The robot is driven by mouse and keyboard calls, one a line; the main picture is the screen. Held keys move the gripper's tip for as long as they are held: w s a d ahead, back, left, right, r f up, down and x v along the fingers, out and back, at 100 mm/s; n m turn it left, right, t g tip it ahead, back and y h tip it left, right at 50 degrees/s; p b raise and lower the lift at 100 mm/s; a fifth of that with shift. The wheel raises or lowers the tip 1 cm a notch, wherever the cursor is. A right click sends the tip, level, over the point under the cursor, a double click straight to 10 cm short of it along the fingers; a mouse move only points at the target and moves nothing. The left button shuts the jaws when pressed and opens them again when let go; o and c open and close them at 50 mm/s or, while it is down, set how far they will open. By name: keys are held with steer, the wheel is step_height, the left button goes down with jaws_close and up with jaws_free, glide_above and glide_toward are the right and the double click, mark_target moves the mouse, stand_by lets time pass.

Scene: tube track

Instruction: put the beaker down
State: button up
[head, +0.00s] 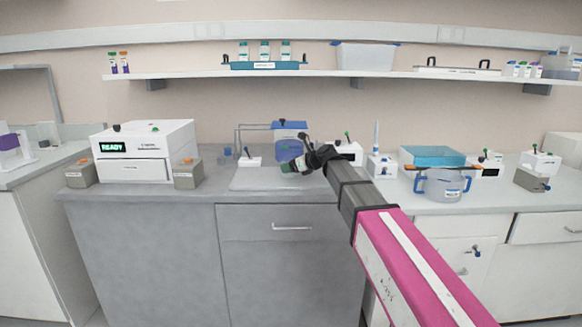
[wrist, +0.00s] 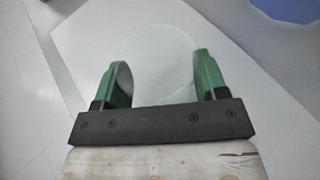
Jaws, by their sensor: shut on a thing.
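My gripper (head: 292,166) reaches over the pale mat (head: 262,182) on the grey bench. In the wrist view its two green fingers (wrist: 162,80) stand on either side of a faint, clear beaker (wrist: 160,50) and are shut on it. The beaker shows as a pale round outline over a light surface. In the head view the beaker is hard to make out behind the fingers. I cannot tell whether its base touches the mat.
A white machine reading READY (head: 145,150) stands left, between grey blocks. A shelf runs above.

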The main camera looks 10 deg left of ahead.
steer(key=o, duration=0.9)
steer(key=shift+f, duration=0.1)
steer(key=v, duration=1.2)
